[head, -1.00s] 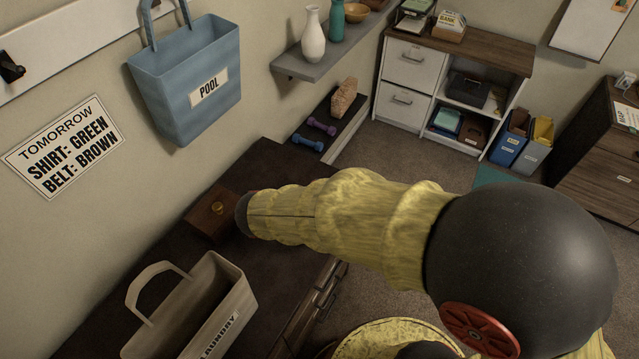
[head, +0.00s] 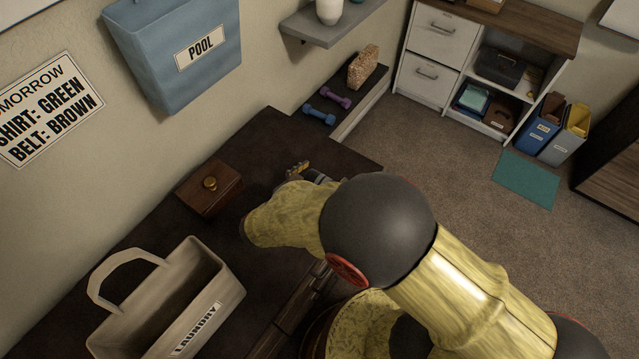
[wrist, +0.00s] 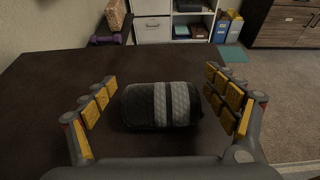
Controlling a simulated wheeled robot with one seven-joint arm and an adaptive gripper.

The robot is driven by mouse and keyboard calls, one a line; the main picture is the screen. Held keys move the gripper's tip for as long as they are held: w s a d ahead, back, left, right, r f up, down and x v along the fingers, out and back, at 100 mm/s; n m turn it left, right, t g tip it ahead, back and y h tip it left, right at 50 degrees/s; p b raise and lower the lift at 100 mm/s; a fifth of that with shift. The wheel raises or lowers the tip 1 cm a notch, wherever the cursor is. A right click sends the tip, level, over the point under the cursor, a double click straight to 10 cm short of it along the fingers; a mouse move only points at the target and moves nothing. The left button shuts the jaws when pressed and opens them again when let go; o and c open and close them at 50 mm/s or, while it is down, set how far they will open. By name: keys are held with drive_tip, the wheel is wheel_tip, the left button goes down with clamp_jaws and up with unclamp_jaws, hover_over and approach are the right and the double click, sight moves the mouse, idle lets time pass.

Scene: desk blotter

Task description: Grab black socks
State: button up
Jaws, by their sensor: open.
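In the wrist view a rolled bundle of black socks (wrist: 148,106) with grey bands lies on the dark desk top (wrist: 50,90). My gripper (wrist: 160,98) is open, with its yellow-padded fingers on either side of the bundle. A gap shows between the bundle and each finger, wider on the left. In the head view my gripper (head: 303,172) is low over the desk's right part, partly hidden by my arm. I cannot make out the socks there.
A wooden box with a round knob (head: 209,189) stands on the desk left of my gripper. A laundry tote (head: 222,275) stands in front of it. Dumbbells (head: 320,114) lie on a low shelf beyond the desk. The desk's right edge drops to carpet.

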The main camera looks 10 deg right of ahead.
drive_tip(key=shift+b+x, duration=0.4)
drive_tip(key=shift+x, duration=1.1)
drive_tip(key=shift+c, duration=1.4)
drive_tip(key=c, duration=1)
drive_tip(key=shift+c, duration=0.2)
drive_tip(key=shift+r, duration=0.1)
drive_tip(key=shift+c, duration=0.2)
